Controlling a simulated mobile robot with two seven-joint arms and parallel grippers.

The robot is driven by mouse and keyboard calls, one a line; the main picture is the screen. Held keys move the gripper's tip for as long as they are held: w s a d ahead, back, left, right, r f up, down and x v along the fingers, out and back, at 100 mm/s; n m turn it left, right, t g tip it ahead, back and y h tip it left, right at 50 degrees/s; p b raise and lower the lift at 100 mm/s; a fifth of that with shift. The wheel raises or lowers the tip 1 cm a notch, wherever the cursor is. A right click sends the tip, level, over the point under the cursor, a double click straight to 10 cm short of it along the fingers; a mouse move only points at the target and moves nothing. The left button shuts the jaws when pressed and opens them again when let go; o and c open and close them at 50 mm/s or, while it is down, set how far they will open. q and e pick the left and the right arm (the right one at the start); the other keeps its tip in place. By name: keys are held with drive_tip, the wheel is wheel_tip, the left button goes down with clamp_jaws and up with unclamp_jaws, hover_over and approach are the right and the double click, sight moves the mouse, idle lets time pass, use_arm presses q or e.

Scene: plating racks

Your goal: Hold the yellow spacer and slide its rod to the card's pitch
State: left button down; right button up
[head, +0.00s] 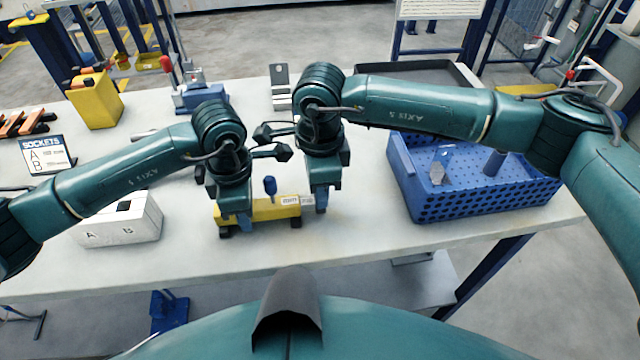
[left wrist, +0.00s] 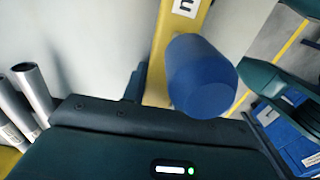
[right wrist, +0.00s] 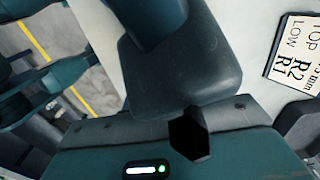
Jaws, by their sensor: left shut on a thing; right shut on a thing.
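The yellow spacer (head: 262,211) lies across the table's front part, with a blue knob (head: 270,186) standing on it. It also shows in the left wrist view (left wrist: 158,85), beside the knob (left wrist: 200,75). My left gripper (head: 236,218) is shut on the spacer's left part. A pale rod (head: 307,200) comes out of the spacer's right end. My right gripper (head: 321,203) is shut on the rod's outer end, which its fingers hide. A card headed SOCKETS (head: 47,155) stands at the left; its figures are too small to read.
A blue perforated crate (head: 470,195) stands at the right. A yellow container (head: 95,100) and a blue fixture (head: 200,98) are behind. A lettered card (right wrist: 295,55) shows in the right wrist view.

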clamp_jaws()
drive_tip(key=d, duration=0.7)
drive_tip(key=shift+w+d, duration=0.3)
drive_tip(key=o, duration=0.7)
unclamp_jaws()
drive_tip(key=shift+a, duration=0.1)
drive_tip(key=shift+r, duration=0.1)
